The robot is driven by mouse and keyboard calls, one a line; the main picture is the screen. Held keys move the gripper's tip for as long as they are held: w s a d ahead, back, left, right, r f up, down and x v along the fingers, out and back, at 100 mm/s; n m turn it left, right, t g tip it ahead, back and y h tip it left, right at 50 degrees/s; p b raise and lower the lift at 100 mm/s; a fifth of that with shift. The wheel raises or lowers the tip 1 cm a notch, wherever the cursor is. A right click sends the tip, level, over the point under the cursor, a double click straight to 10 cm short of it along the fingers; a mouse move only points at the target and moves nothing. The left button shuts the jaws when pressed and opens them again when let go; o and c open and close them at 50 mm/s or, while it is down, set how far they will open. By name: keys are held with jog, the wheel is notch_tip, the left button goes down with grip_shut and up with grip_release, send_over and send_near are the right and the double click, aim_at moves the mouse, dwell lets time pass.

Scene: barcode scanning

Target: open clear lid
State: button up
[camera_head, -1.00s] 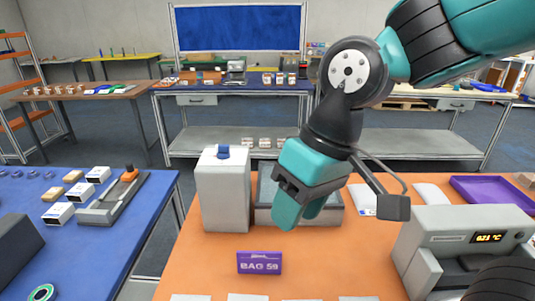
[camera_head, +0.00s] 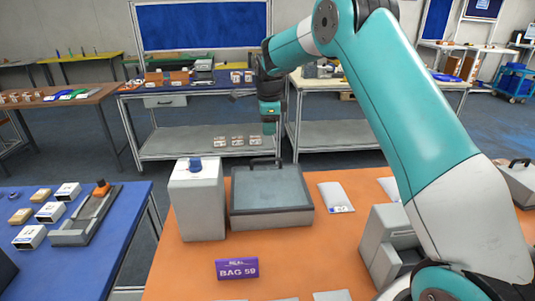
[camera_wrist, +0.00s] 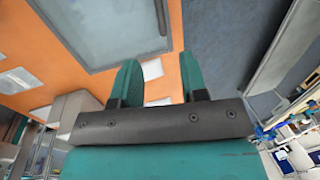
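The clear lid (camera_head: 268,187) lies flat and shut on a grey box on the orange table, with a dark handle (camera_head: 265,161) at its back edge. In the wrist view the lid (camera_wrist: 105,25) fills the top left, and part of the handle (camera_wrist: 161,16) shows at its right edge. My gripper (camera_head: 269,128) hangs pointing down beyond the box's back edge, above the handle and apart from it. In the wrist view my gripper (camera_wrist: 159,68) has its two green fingers apart with nothing between them.
A tall white box (camera_head: 197,205) stands close left of the lidded box. A purple BAG 59 sign (camera_head: 237,269) stands in front. A white packet (camera_head: 336,197) lies to the right, and a grey machine (camera_head: 385,245) stands at front right. The blue table (camera_head: 120,235) is separate at left.

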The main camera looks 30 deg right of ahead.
aim_at(267, 159)
jog(key=f+p, duration=0.1)
jog(key=f, duration=0.3)
jog(key=w+f+p, duration=0.1)
jog(key=f, duration=0.3)
jog(key=w+d+f+p, duration=0.1)
jog(key=f, duration=0.3)
jog(key=shift+w+f+p, duration=0.2)
jog(key=shift+f+p, duration=0.15)
jog(key=shift+f, duration=0.05)
jog(key=shift+a, duration=0.1)
grip_shut()
